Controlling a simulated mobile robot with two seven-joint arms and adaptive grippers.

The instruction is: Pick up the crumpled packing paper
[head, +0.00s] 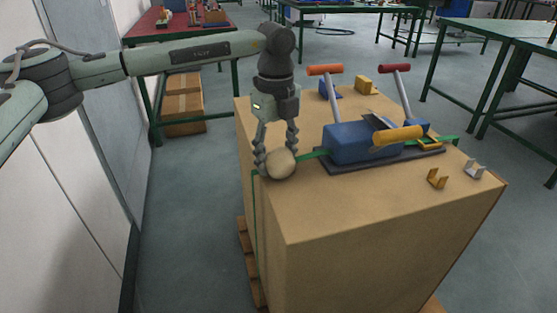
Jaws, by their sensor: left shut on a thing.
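The crumpled packing paper (281,163) is a pale tan ball at the left side of the top of a large cardboard box (330,215). My left gripper (276,160) points down from above, with its two dark fingers shut around the ball. The ball is at or just above the box top; I cannot tell whether it touches. My right gripper is not in view.
A blue strapping tool (350,143) with orange and red handles lies on a dark mat to the right of the ball. A green strap (254,215) runs over the box. Green-framed tables (500,45) stand behind.

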